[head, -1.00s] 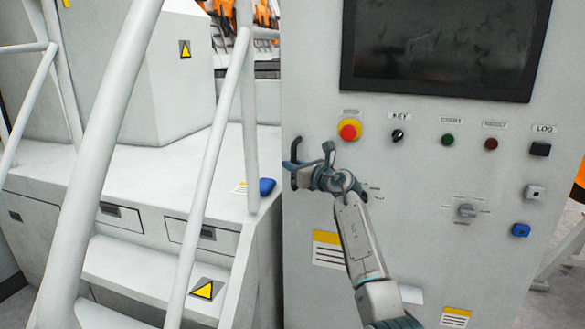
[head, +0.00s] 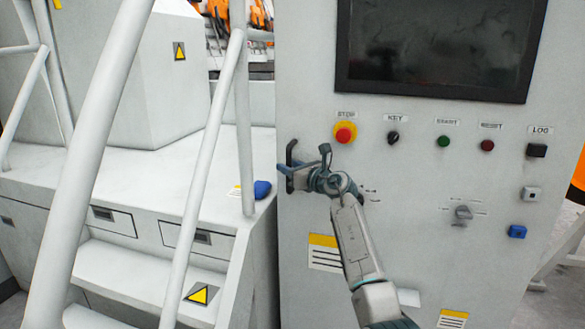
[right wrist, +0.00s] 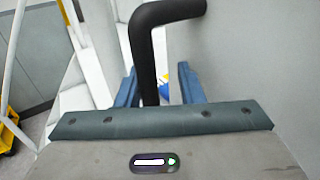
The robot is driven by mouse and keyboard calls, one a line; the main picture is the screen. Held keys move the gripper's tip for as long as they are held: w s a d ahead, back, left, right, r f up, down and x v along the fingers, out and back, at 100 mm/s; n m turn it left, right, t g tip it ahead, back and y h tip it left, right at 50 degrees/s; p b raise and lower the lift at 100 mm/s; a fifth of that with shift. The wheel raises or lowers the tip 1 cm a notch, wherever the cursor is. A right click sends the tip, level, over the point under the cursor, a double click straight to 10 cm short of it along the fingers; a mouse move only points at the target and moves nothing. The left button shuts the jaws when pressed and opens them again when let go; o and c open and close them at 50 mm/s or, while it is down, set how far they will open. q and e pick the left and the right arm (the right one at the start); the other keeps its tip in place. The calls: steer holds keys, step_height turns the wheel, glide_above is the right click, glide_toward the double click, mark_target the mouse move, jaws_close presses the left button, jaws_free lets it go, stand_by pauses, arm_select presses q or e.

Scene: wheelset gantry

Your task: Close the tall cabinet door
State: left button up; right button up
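The tall grey cabinet door (head: 300,295) stands on the right of the head view, with a screen and controls on its front. Its black bar handle (head: 290,152) is at the door's left edge. My right gripper (head: 285,169) is at the handle. In the right wrist view the black handle (right wrist: 146,60) runs down between the two blue fingers of the right gripper (right wrist: 158,88). The fingers stand apart with a gap beside the handle, so they are around it but not clamped. I cannot tell how far the door is open. My left gripper is not in view.
White stair rails (head: 205,150) and steps (head: 130,270) stand left of the cabinet. A red stop button (head: 344,133), a key switch (head: 393,137) and a rotary knob (head: 463,213) stick out from the door near my right arm.

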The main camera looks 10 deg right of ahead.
steer(key=shift+s+d, duration=0.3)
steer(key=shift+s, duration=0.1)
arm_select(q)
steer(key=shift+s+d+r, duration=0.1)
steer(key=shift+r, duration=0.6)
arm_select(e)
steer(key=v, duration=0.9)
steer(key=shift+s+d, duration=0.25)
steer(key=shift+s, duration=0.05)
